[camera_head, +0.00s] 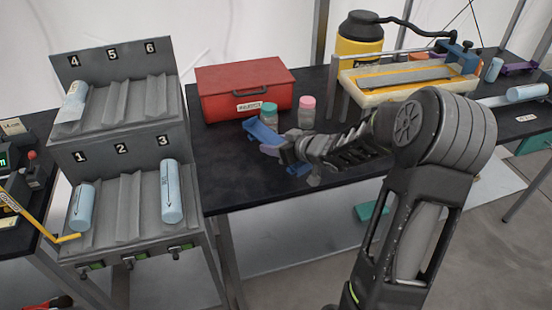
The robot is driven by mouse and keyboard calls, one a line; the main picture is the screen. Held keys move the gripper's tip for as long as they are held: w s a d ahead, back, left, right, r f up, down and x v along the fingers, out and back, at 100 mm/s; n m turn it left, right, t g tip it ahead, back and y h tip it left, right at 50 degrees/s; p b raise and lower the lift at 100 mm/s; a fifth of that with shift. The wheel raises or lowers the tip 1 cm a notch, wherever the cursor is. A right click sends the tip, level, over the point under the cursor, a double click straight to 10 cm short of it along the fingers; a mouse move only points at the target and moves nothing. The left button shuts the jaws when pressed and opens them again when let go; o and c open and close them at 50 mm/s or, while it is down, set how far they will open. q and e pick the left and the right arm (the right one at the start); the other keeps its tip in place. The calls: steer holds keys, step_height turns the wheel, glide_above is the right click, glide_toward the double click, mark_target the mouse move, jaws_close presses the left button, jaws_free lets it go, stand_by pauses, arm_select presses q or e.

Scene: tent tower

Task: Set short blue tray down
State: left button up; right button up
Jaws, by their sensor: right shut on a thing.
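The short blue tray (263,132) shows as a small blue piece at the tip of my right gripper (277,148), in front of the red box. My right gripper is shut on it. The gripper's own links cover part of the tray, and a little more blue shows below the jaws. The tray appears over the black table (235,185); I cannot tell whether it touches the top. My left gripper is not in view.
A red box (242,92) and two jars, teal-lidded (269,113) and pink-lidded (306,113), stand close behind the tray. A grey numbered rack (125,195) holding pale blue cylinders stands at left. A yellow-edged machine (410,80) stands at right. The table's front left is clear.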

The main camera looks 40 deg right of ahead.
mark_target(276, 163)
steer(key=shift+f, duration=0.2)
steer(key=shift+f+b, duration=0.35)
steer(key=shift+f, duration=1.45)
steer(key=shift+f, duration=0.15)
steer(key=o, duration=1.5)
steer(key=shift+o, duration=0.2)
steer(key=shift+s+r, duration=0.1)
steer(key=shift+r, duration=0.1)
steer(key=p+v, duration=0.1)
steer(key=v, duration=1)
steer(key=shift+s+r, duration=0.15)
steer(key=shift+s, duration=0.25)
